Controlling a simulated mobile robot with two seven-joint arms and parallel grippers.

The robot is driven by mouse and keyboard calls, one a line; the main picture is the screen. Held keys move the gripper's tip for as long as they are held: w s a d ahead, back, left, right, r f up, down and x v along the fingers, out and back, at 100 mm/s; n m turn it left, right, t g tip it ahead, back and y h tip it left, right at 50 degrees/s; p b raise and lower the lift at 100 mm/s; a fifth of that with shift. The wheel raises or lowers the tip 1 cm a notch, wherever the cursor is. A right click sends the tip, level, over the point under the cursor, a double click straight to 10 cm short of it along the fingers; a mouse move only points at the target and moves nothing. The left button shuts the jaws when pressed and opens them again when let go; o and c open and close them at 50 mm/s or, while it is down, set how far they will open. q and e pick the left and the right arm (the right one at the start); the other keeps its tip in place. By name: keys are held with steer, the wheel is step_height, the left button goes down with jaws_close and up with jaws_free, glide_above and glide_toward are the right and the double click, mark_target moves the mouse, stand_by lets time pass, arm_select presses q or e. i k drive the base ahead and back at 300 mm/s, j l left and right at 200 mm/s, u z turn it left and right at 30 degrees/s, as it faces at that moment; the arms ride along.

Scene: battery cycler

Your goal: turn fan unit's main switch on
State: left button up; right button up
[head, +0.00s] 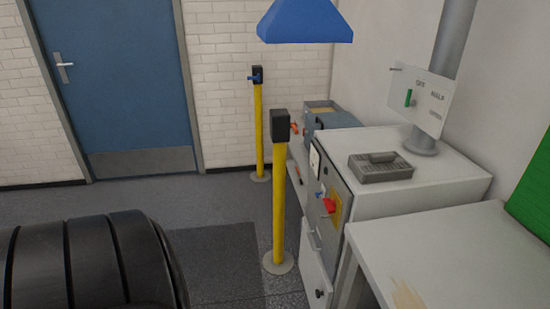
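A light grey cabinet (420,180), which looks like the fan unit, stands at the right with a grey duct (452,60) rising from its top. On its left-facing front, a red rotary switch (328,205) sits on a yellow plate (338,212). This looks like the main switch; I cannot clearly tell its position. A small blue knob (319,194) is next to it. A labelled plate (420,100) with a green lever (408,98) is at the duct. Neither of my grippers is in view.
A yellow post (279,200) with a black box stands just left of the cabinet; another (259,130) stands behind. A pale table (440,260) is at the front right. A blue hood (305,22) hangs above. Grey floor (215,220) is clear before the blue door (125,70).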

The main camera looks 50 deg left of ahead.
mark_target(330, 205)
steer(key=j+u, duration=0.35)
steer(key=i+j+u, duration=0.1)
steer(key=u, duration=0.25)
steer(key=i+j+u, duration=0.2)
steer(key=u, duration=0.2)
